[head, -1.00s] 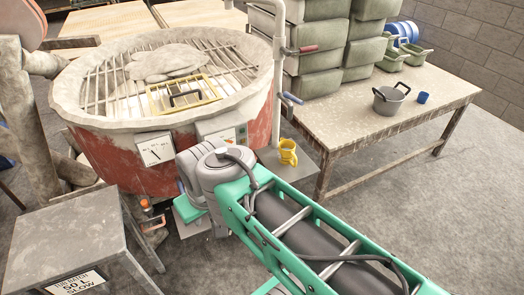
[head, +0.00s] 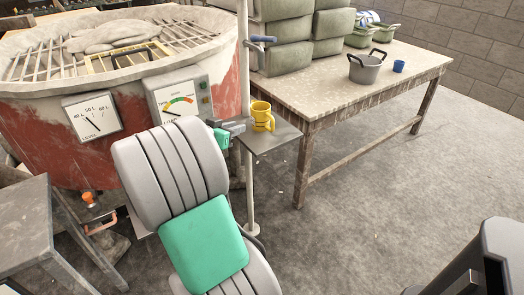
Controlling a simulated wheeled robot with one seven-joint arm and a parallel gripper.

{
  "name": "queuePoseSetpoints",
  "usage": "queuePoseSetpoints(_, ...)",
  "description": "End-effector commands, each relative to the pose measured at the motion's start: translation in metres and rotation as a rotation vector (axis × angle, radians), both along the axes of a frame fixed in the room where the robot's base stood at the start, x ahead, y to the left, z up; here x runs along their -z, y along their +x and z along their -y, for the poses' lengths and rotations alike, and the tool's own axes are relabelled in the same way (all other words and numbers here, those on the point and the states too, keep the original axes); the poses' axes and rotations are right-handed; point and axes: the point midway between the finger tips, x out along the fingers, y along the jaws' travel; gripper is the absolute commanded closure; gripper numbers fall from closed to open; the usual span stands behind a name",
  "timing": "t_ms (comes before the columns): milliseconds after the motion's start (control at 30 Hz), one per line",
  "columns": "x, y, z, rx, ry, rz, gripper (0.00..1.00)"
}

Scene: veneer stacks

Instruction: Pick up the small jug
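The small jug is yellow (head: 261,114) and stands upright on a small grey shelf (head: 272,140) fixed to a pale post. My gripper (head: 236,126) is just left of the jug, at about the height of its lower body. My own arm hides much of the gripper, and its fingers are too small to tell open from shut. I cannot tell whether they touch the jug.
A red vat (head: 40,135) with a grate and dials stands left of the post. A worn table (head: 325,90) behind to the right holds a grey pot (head: 365,70), a blue cup (head: 399,66) and stacked green blocks (head: 285,60).

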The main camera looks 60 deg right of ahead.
Motion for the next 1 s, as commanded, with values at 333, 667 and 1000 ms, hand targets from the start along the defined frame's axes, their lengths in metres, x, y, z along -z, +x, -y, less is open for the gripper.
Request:
queuePoseSetpoints(333,0.038,-0.064,0.072,0.216,-0.342,-0.026,0.78)
queuePoseSetpoints(667,0.038,-0.083,0.12,0.217,-0.34,-0.028,0.78)
queuePoseSetpoints(1000,0.036,-0.085,0.138,0.211,-0.338,-0.028,0.78)
